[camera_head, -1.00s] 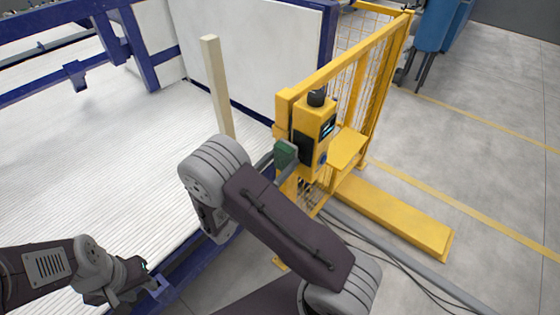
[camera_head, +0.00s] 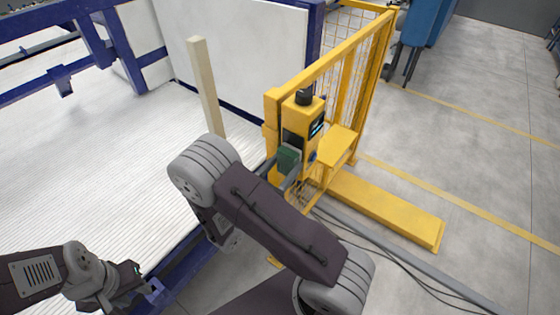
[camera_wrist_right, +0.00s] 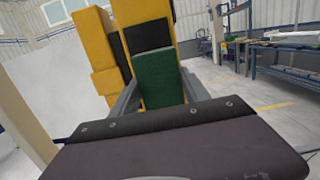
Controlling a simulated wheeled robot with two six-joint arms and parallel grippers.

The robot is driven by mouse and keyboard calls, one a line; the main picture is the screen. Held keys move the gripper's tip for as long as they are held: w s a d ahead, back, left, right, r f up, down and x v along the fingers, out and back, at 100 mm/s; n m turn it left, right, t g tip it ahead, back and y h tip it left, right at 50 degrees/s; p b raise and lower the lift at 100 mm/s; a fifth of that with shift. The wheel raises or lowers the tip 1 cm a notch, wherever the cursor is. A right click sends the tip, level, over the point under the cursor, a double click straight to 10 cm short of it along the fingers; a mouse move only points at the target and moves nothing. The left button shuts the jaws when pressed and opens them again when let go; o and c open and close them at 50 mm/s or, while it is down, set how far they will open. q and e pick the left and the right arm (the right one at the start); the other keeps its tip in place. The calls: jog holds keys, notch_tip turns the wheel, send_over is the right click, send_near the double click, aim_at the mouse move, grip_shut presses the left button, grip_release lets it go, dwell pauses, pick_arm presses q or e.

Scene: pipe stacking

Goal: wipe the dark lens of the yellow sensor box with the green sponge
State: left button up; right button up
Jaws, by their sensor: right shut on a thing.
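The yellow sensor box (camera_head: 302,112) is mounted on the yellow fence post, with its dark lens (camera_head: 292,137) on the face toward my right arm. My right gripper (camera_head: 284,166) is shut on the green sponge (camera_head: 289,157), which is in front of the lower part of the lens. In the right wrist view the sponge (camera_wrist_right: 160,78) stands between my fingers, with the dark lens (camera_wrist_right: 148,36) showing above it. I cannot tell whether sponge and lens touch. My left gripper (camera_head: 136,286) is low at the left, away from the box; its jaw opening is unclear.
The yellow mesh fence (camera_head: 350,60) runs back behind the box. A yellow ledge (camera_head: 338,144) sits right of it, above a yellow floor beam (camera_head: 390,208). A pale upright post (camera_head: 204,88) stands left, by the white ribbed bed (camera_head: 90,160) with its blue frame.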

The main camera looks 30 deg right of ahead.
jog(key=shift+w+d, duration=0.1)
jog(key=shift+d, duration=0.05)
jog(key=w, duration=0.1)
jog(key=w+a, duration=0.1)
jog(key=w, duration=0.1)
jog(key=shift+w+a+p, duration=0.3)
jog(key=shift+w+a, duration=0.05)
jog(key=shift+a, duration=0.05)
jog(key=v, duration=0.6)
jog(key=shift+r, duration=0.3)
jog(key=shift+s, duration=0.1)
jog(key=v, duration=0.3)
jog(key=shift+r, duration=0.25)
jog(key=shift+f, duration=0.15)
